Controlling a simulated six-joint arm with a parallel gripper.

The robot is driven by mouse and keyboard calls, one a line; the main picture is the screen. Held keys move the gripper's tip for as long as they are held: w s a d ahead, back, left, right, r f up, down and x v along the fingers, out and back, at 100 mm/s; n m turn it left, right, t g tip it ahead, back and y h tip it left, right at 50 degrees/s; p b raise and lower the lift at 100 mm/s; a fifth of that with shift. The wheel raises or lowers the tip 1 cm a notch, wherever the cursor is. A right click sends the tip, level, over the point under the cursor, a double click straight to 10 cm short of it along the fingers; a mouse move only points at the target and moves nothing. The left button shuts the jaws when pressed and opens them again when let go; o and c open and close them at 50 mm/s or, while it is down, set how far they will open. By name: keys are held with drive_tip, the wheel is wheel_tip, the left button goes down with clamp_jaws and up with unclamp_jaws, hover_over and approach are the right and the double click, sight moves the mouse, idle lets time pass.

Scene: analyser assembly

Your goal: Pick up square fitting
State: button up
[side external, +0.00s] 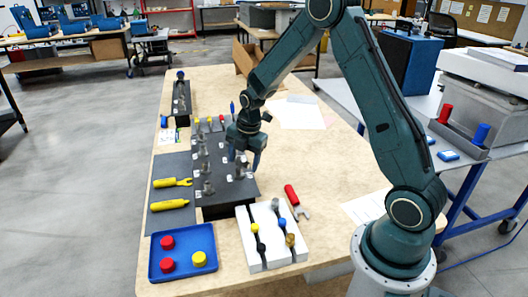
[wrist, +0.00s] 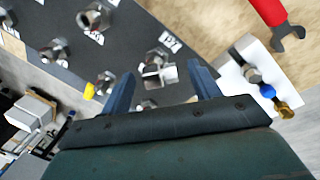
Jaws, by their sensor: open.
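My gripper (side external: 246,158) is open and points down over the right part of a dark fitting board (side external: 228,191). In the wrist view, my gripper (wrist: 162,72) has its two blue fingers apart, with a grey metal fitting (wrist: 158,74) showing between them beside a white label. This fitting looks blocky, but I cannot tell for sure that it is the square one. It also shows just below the fingers in the side view (side external: 240,172). Another metal fitting (wrist: 94,17) and several more stand on the board. Nothing is held.
A white block (side external: 248,248) with coloured fittings stands in front of the board, beside a red-handled wrench (side external: 292,197). A blue tray (side external: 155,270) holds red and yellow pieces. Yellow tools (side external: 170,205) lie left of the board. The table's right part is mostly clear.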

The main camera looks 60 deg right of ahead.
drive_tip(key=shift+f, duration=0.3)
drive_tip(key=c, duration=1.2)
drive_tip(key=shift+o, duration=0.2)
drive_tip(key=shift+r, duration=0.1)
wheel_tip(320, 180, up, 20)
idle(0.6)
drive_tip(key=n+g+h, duration=0.1)
drive_tip(key=n+g, duration=0.1)
hover_over(241, 159)
wheel_tip(241, 159, down, 12)
drive_tip(key=shift+a+f, duration=0.1)
